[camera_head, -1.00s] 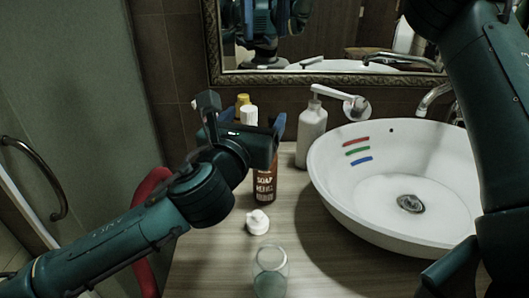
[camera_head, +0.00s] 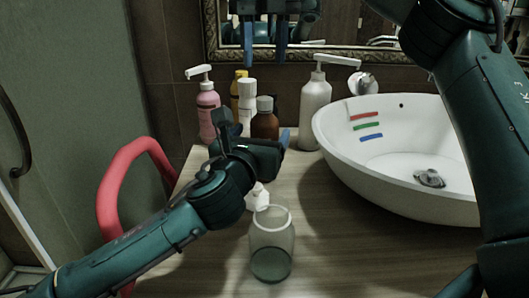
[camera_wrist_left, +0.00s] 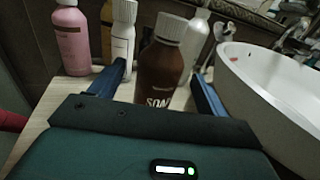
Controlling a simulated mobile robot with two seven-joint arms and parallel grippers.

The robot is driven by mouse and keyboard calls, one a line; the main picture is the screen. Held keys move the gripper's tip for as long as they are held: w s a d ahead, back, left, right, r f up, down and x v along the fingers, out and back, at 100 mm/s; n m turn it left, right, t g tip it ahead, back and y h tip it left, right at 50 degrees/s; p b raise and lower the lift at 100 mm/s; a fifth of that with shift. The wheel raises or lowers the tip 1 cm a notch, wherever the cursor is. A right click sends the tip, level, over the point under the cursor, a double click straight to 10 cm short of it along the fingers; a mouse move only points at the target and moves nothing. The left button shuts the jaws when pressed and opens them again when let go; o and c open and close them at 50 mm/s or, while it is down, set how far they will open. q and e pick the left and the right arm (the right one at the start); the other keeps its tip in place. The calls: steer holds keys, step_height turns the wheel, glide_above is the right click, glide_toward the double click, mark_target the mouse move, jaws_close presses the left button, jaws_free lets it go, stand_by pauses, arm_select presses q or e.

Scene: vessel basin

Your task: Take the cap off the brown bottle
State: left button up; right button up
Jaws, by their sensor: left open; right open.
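The brown bottle (camera_head: 265,126) stands upright on the counter with its grey ribbed cap (camera_head: 264,104) on top. In the left wrist view the brown bottle (camera_wrist_left: 157,75) and its cap (camera_wrist_left: 172,27) appear between my left gripper's blue fingers (camera_wrist_left: 158,75), with gaps on both sides. In the head view my left gripper (camera_head: 253,143) is open and covers the bottle's lower part. My right gripper (camera_head: 265,62) is open and empty, fingers pointing down, high above the bottle in front of the mirror.
A pink pump bottle (camera_head: 208,112), yellow bottle (camera_head: 238,88) and white bottle (camera_head: 247,100) stand left of the brown one. A white pump bottle (camera_head: 314,105) and basin (camera_head: 345,165) are right.

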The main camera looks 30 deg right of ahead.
mark_target(260, 134)
arm_select(q)
steer(key=shift+x, duration=1.7)
steer(key=shift+c, duration=0.3)
jaws_close()
arm_select(e)
steer(key=m, duration=2.1)
steer(key=shift+m, duration=0.4)
steer(key=shift+f+m, duration=0.35)
steer(key=shift+m, duration=0.05)
step_height(260, 134, down, 7)
steer(key=shift+f, duration=0.2)
